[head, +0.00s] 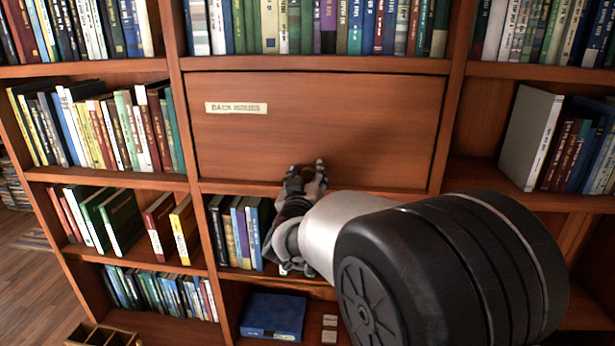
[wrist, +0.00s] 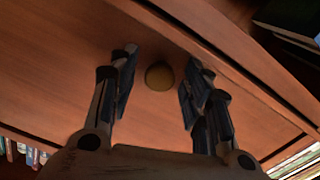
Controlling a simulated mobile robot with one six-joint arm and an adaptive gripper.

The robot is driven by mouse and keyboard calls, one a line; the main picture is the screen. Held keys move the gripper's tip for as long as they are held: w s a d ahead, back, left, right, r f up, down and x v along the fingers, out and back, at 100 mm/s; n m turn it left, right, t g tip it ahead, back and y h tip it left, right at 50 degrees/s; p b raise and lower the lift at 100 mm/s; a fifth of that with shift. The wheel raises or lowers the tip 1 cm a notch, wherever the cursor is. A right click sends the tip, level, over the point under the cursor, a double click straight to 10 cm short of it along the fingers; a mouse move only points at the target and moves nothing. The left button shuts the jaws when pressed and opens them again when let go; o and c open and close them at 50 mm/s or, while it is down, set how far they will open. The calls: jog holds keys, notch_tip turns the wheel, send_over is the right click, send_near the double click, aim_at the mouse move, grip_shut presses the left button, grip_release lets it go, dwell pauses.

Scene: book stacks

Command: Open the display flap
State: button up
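The display flap (head: 320,130) is a reddish-brown wooden panel in the middle of the shelves, with a pale label (head: 236,108) at its upper left. It looks closed, flush with the frame. My gripper (head: 305,170) is at the flap's lower edge. In the wrist view, a round brass-coloured knob (wrist: 159,76) sits on the flap (wrist: 60,60). My gripper's two fingers (wrist: 158,80) are spread apart on either side of the knob, with gaps between them and it. In the head view the knob is mostly hidden by my fingers.
Rows of books (head: 330,27) stand above the flap, and more books (head: 238,232) stand in the cubby below it. A blue box (head: 273,316) lies on the lower shelf. A grey binder (head: 530,138) leans at the right. Wooden floor (head: 35,285) shows at lower left.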

grip_shut()
dwell(0.3)
jog(key=shift+s+d, duration=0.1)
dwell(0.4)
